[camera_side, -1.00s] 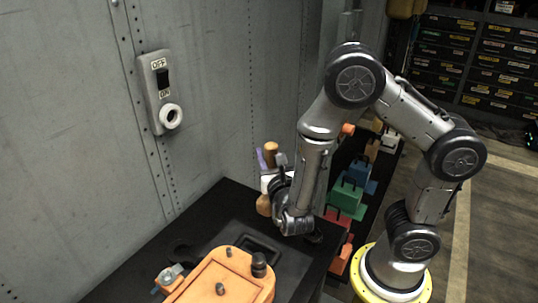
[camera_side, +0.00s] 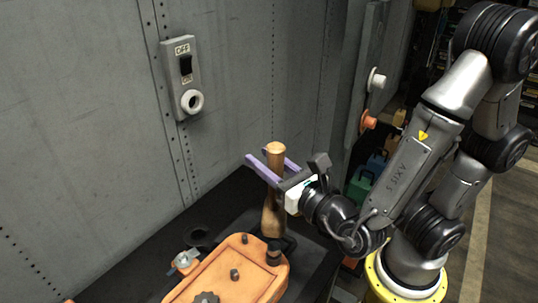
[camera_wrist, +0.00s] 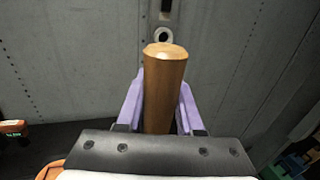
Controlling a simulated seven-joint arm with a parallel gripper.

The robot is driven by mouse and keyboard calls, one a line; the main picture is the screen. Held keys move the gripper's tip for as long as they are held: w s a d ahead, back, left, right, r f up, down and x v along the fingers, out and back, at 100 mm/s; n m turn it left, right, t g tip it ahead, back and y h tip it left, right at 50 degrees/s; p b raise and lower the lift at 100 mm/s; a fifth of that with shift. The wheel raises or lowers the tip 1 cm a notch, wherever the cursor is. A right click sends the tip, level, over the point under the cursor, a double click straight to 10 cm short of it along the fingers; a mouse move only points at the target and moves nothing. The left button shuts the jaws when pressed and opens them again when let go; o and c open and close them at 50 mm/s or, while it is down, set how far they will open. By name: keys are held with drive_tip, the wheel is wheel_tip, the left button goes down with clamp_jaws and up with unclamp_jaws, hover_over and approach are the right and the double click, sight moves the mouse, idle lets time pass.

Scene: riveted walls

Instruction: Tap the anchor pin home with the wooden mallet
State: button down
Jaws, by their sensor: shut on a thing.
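My gripper (camera_side: 262,160) has two purple fingers and is shut on the wooden mallet (camera_side: 271,213). The mallet is held about upright, with a pale round top above the fingers and a wider, darker part below. In the wrist view the mallet (camera_wrist: 164,95) stands between both fingers. A short black pin (camera_side: 274,254) stands at the far right corner of the orange fixture (camera_side: 222,281); it looks like the anchor pin. The mallet's lower end appears just above or behind this pin; I cannot tell whether they touch.
The fixture also carries small dark pegs (camera_side: 235,274) and a dark knob (camera_side: 206,298). A metal clamp-like part (camera_side: 186,261) sits at its left. Coloured cases (camera_side: 361,186) stand behind my arm.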

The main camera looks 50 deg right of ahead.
drive_tip(key=shift+f, duration=0.1)
hover_over(265, 199)
drive_tip(key=shift+f, duration=2.25)
drive_tip(key=shift+f, duration=2.1)
drive_tip(key=shift+r, duration=0.1)
drive_tip(key=shift+r, duration=1.7)
drive_tip(key=shift+f, duration=2)
